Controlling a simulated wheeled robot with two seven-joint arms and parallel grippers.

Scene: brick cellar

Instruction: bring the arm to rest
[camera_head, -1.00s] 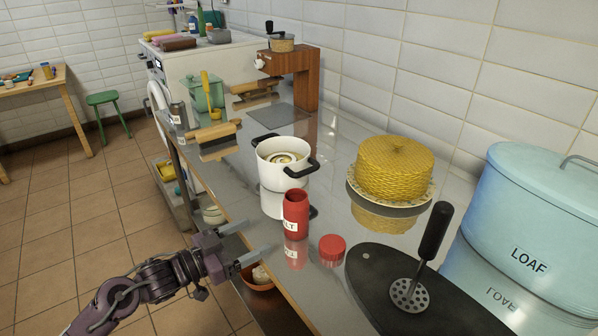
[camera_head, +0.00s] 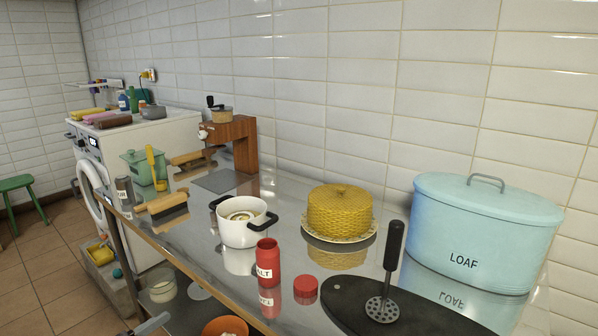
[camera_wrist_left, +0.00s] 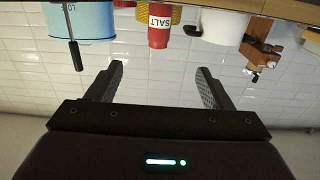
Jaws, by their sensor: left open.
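My left gripper (camera_wrist_left: 160,85) shows in the left wrist view with its two fingers spread apart and nothing between them. In the head view only a fingertip (camera_head: 152,325) shows at the bottom edge, below the counter's front edge. The rest of the arm is out of that view. The wrist picture is upside down, and the counter's things lie beyond the fingers, apart from them. My right gripper shows in neither view.
On the steel counter, a red salt jar (camera_head: 267,268) stands open near the front edge beside its red lid (camera_head: 306,287). A white pot (camera_head: 240,232), yellow woven cover (camera_head: 340,212), blue loaf bin (camera_head: 480,230) and masher (camera_head: 384,305) stand around. An orange bowl (camera_head: 224,327) sits below.

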